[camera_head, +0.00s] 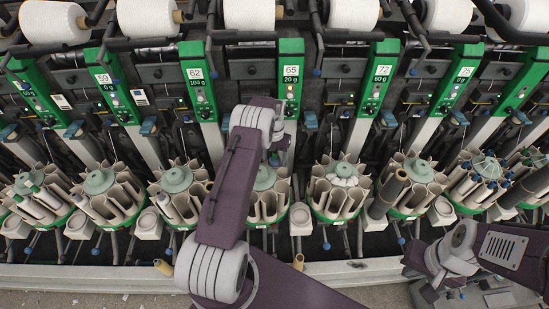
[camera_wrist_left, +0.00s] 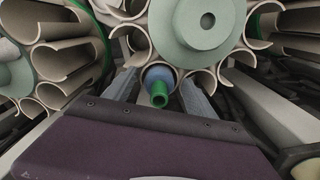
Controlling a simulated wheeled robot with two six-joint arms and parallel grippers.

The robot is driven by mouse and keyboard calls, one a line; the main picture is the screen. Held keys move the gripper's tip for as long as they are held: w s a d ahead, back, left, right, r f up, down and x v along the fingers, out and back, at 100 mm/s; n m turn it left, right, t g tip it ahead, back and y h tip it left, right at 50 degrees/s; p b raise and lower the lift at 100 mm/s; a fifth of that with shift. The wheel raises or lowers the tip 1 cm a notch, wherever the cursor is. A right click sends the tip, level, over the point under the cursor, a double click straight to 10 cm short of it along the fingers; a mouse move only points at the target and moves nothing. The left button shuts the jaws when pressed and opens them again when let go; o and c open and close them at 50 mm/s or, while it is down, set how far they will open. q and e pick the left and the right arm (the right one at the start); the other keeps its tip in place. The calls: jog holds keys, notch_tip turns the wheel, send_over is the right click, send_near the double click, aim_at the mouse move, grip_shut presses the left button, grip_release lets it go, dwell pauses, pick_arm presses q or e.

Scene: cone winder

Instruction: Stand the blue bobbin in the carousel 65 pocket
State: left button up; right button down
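The blue bobbin (camera_wrist_left: 158,74) with a green tube end shows in the left wrist view, end-on at a carousel pocket on the near rim. My left gripper (camera_wrist_left: 160,92) has one finger on each side of it, with narrow gaps visible, so it looks open. How deep the bobbin sits is hidden. The carousel (camera_wrist_left: 240,25) has a grey-green hub and cream pockets. In the head view, the carousel below the 65 sign (camera_head: 265,178) is partly covered by my left arm, which also hides my left gripper and the bobbin. My right gripper (camera_head: 436,287) is low at the right; its fingers are unclear.
Other carousels stand in a row on both sides, including one on the left (camera_head: 175,180) and one on the right (camera_head: 341,174). A dark bobbin (camera_head: 388,194) leans near the right ones. White yarn cones (camera_head: 249,14) hang above. A pale rail (camera_head: 340,272) runs along the front.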

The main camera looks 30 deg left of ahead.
pick_arm(q)
notch_tip(320, 180, up, 9)
jog(key=shift+r+b, duration=0.1)
jog(key=shift+b, duration=0.7)
dwell(0.5)
